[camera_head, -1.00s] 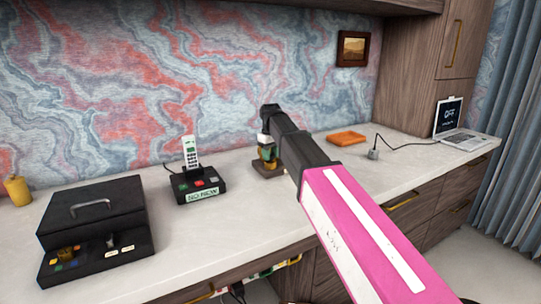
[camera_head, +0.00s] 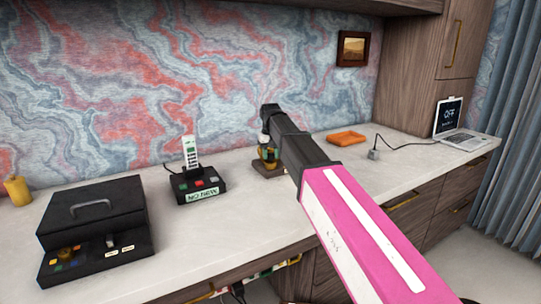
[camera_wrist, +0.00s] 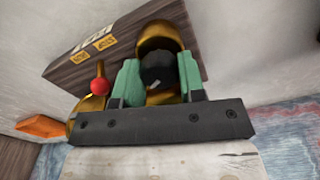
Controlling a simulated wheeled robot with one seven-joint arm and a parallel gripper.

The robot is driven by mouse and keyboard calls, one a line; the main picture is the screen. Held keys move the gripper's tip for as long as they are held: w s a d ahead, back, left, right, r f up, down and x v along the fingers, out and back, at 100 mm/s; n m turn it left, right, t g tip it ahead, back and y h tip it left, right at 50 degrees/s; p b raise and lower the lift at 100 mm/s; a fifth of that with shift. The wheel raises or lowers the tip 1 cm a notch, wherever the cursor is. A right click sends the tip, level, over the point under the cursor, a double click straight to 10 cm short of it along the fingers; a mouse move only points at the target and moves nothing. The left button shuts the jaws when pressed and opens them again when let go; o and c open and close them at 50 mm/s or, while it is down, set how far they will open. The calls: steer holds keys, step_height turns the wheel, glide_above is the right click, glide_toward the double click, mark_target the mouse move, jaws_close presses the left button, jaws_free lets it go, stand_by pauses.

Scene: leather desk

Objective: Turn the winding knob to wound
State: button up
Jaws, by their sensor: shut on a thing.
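The winding knob (camera_wrist: 157,68) is dark and round, set against a brass part on a wooden-based device. My gripper (camera_wrist: 158,82) has its green fingers on either side of the knob in the wrist view, shut on it. In the head view the device (camera_head: 268,168) stands on the counter, mostly hidden behind my arm. A red ball on a brass part (camera_wrist: 99,88) is left of the fingers. The knob's setting cannot be told.
A black case (camera_head: 95,215) stands at the left of the counter, with a cordless phone on a black dock (camera_head: 198,187) nearer the device. An orange tray (camera_head: 346,138), a small grey plug-like object (camera_head: 374,154) and a laptop (camera_head: 466,140) are to the right.

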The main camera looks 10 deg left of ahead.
mark_target(270, 154)
steer(key=o, duration=0.7)
steer(key=shift+c, duration=0.2)
steer(key=shift+r, duration=0.1)
step_height(270, 154, up, 11)
steer(key=shift+f, duration=0.2)
